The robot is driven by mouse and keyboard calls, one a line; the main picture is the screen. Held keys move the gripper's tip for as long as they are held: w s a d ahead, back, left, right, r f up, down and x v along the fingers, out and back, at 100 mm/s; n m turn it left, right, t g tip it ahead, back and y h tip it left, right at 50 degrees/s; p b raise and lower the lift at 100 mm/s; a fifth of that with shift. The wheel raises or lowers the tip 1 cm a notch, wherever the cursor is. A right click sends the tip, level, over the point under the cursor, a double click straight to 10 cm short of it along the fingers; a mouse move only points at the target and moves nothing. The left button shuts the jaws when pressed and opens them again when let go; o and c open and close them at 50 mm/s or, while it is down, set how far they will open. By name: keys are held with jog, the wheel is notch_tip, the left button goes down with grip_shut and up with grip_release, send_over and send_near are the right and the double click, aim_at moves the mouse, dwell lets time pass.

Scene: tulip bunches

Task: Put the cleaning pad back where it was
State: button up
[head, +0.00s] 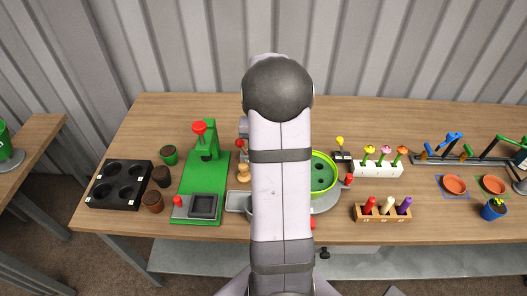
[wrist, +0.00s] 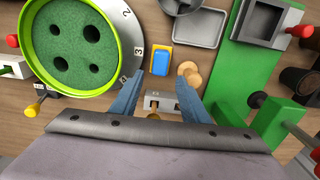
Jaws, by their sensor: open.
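The cleaning pad is most likely the small blue block with a yellow rim (wrist: 159,60), lying flat on the wooden table in the wrist view. My gripper (wrist: 160,79) is open, its two blue fingers spread on either side of the picture's middle. The pad lies just beyond the gap between the fingertips, and nothing is visibly held. Whether the fingers are level with the pad or above it, I cannot tell. In the head view my arm hides the pad and the gripper.
In the wrist view a wooden peg (wrist: 188,73) stands close by the right fingertip. A grey slotted block (wrist: 163,102) lies between the fingers. A round green dish (wrist: 73,87) is at left, a grey tray (wrist: 201,27) above right, and a green stand (wrist: 245,75) at right.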

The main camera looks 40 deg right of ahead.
jog(key=shift+r, duration=1.6)
jog(key=shift+a, duration=0.1)
jog(key=s+a+n, duration=0.3)
jog(key=a, duration=0.5)
jog(key=s+a+f+n, duration=0.1)
jog(key=s+a+n, duration=0.2)
jog(key=a, duration=0.6)
jog(key=s+a+f+n, duration=0.1)
jog(key=s+a+n, duration=0.2)
jog(key=a, duration=0.6)
jog(key=shift+s+f, duration=0.25)
jog(key=shift+s, duration=0.5)
jog(key=shift+a, duration=0.1)
